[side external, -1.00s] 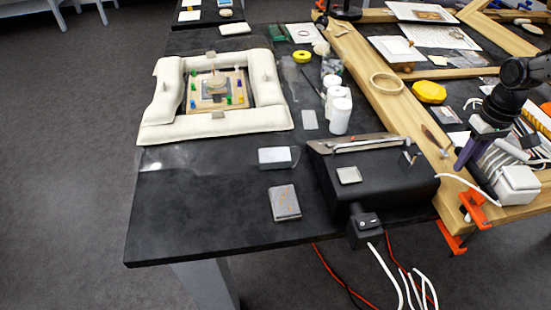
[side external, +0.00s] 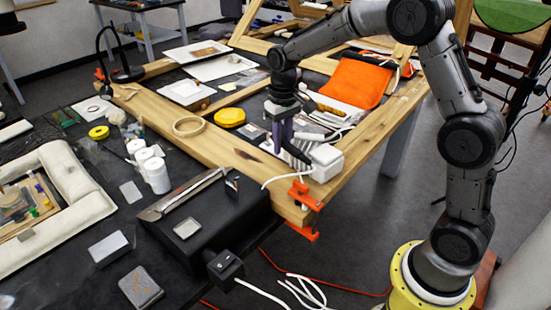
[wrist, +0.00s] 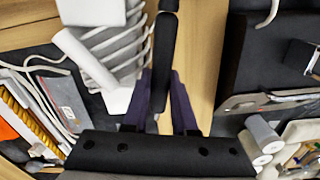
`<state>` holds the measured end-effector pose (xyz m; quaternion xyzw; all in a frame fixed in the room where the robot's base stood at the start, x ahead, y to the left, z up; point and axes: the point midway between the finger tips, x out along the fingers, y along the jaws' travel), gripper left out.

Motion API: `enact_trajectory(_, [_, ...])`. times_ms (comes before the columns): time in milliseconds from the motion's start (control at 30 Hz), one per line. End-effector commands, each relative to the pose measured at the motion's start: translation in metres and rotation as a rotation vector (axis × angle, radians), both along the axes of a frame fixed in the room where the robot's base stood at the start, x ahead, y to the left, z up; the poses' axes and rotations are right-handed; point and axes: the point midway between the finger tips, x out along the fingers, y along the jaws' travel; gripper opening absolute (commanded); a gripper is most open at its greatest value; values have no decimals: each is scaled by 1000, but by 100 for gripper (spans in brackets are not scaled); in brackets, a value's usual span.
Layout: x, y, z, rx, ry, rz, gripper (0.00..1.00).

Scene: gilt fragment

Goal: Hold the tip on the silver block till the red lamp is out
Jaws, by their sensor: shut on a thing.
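My gripper (side external: 281,143), with purple fingers, is at the wooden beam beside a white box. It is shut on a slim black-handled tool (side external: 297,153), which also shows between the fingers in the wrist view (wrist: 165,55). I cannot make out the tool's tip. A small silver block (side external: 187,228) lies on top of a black device (side external: 215,215), well left of my gripper. Another silver-topped block (side external: 109,247) lies on the black table. I cannot tell which one the task means. No lit red lamp can be made out.
A white box (side external: 326,161) and white cables crowd my gripper. Orange clamps (side external: 303,195) grip the beam's end. A long metal tool (side external: 180,195) lies across the device. White bottles (side external: 156,175), a wooden ring (side external: 189,126) and a streaked block (side external: 140,286) are nearby.

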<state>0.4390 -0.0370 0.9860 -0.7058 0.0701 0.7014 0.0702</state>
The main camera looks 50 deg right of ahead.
Motion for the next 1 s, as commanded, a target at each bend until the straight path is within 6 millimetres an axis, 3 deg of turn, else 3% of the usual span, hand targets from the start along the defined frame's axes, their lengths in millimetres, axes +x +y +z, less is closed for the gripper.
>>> enact_trajectory(267, [16,-34,13,1,5,-103,0])
enact_trajectory(367, [10,-33,18,4,39,-98,0])
enact_trajectory(567, [29,-31,47,3,25,-82,0])
enact_trajectory(767, [64,-5,69,2,14,-13,0])
enact_trajectory(867, [86,23,79,1,9,49,0])
enact_trajectory(1000, [113,78,87,0,1,157,0])
